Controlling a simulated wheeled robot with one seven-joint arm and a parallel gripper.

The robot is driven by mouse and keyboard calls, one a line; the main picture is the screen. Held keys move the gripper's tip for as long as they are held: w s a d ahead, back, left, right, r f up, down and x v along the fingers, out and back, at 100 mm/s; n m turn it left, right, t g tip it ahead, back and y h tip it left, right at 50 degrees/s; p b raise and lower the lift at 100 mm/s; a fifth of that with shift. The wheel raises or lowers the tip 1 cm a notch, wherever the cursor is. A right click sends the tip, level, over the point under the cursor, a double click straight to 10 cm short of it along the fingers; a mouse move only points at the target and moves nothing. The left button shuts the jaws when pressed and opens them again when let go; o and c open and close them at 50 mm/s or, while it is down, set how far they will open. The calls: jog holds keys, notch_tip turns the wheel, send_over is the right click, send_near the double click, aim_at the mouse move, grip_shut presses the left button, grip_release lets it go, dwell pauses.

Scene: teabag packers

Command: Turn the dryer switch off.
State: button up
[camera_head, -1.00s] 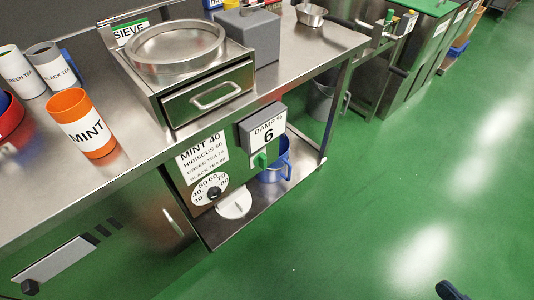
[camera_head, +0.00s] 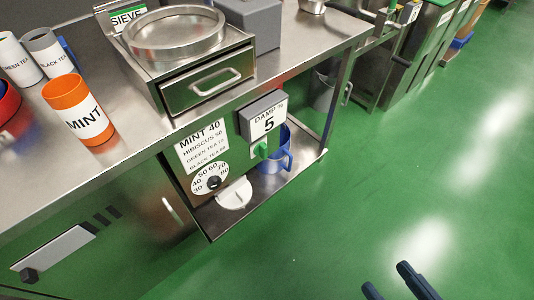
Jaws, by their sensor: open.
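The dryer panel is on the front of the steel bench, below the sieve box. I cannot tell the switch's setting. A round temperature dial (camera_head: 213,182) with a black knob is to the lower left of the switch, under a label (camera_head: 204,146) that reads mint 40 at the top. My gripper (camera_head: 387,278) shows as two dark fingers at the bottom right, over the green floor. It is open, empty and well apart from the switch.
A blue jug (camera_head: 274,163) stands on the low shelf just right of the switch. A white round piece (camera_head: 235,194) juts out below the dial. The sieve box drawer (camera_head: 207,82) is above. An orange mint cup (camera_head: 80,112) stands on the bench. The floor at right is clear.

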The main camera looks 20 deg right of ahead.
jog(key=shift+n+t+y, duration=0.4)
jog(key=shift+t+y, duration=0.1)
jog(key=shift+t, duration=0.2)
jog(key=w+f, duration=0.2)
jog(key=f, duration=0.1)
jog(key=w+f+b, duration=0.1)
jog(key=w+f, duration=0.5)
jog(key=shift+w+d+f+b, duration=0.1)
jog(key=shift+d+f+b, duration=0.15)
jog(key=shift+b, duration=0.15)
jog(key=shift+c, duration=1.4)
jog(key=n+y+b, duration=0.3)
jog(key=y+b, duration=0.2)
send_near(266, 150)
jog(key=w, duration=0.1)
jog(key=b+x, duration=0.2)
jog(key=x, duration=0.6)
jog(key=shift+w+a+f, duration=0.15)
jog(key=shift+w+a, duration=0.05)
jog(key=shift+a, duration=0.05)
grip_shut()
